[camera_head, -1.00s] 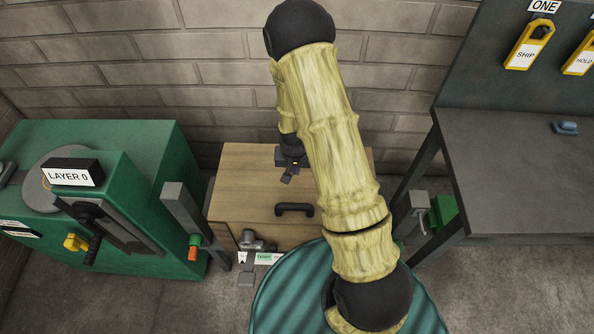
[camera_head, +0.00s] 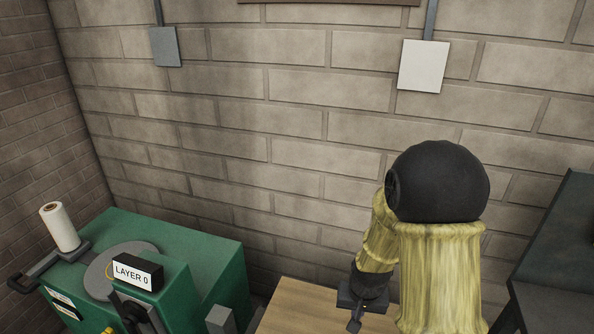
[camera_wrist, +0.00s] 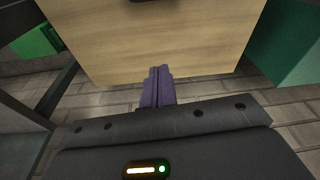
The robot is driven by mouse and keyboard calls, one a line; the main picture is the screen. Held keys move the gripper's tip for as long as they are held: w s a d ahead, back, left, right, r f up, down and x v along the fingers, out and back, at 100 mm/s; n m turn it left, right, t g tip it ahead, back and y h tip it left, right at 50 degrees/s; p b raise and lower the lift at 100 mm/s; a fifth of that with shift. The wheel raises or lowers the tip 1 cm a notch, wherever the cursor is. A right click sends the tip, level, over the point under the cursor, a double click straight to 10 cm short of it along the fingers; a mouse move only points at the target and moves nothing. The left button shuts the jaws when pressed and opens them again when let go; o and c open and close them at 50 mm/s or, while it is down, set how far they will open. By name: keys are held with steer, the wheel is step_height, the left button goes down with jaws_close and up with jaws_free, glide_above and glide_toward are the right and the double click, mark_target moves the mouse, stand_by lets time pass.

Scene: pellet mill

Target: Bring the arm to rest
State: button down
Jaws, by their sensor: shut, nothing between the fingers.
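My gripper (camera_head: 357,318) shows low in the head view, beside the lower part of my raised arm. Its fingers are partly out of sight at the bottom there. In the wrist view my gripper (camera_wrist: 158,72) has its two purple fingers pressed together with nothing between them. The fingers point toward a wooden cabinet (camera_wrist: 195,40) and appear apart from it. The arm is bent, with its dark round elbow up in front of the brick wall.
The wooden cabinet top (camera_head: 300,308) lies below my gripper. A green machine (camera_head: 195,262) with a LAYER 0 sign (camera_head: 135,272) and a white roll (camera_head: 60,227) stands at left. A dark bench (camera_head: 550,270) is at right. Wall plates (camera_head: 423,66) hang above.

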steer(key=s+r+n, duration=0.2)
steer(key=s+r, duration=0.7)
steer(key=r, duration=0.1)
steer(key=shift+s+d+r+t, duration=0.25)
steer(key=shift+s+r+t, duration=0.05)
steer(key=shift+s, duration=0.05)
steer(key=shift+w, duration=0.1)
stand_by(0.6)
stand_by(0.4)
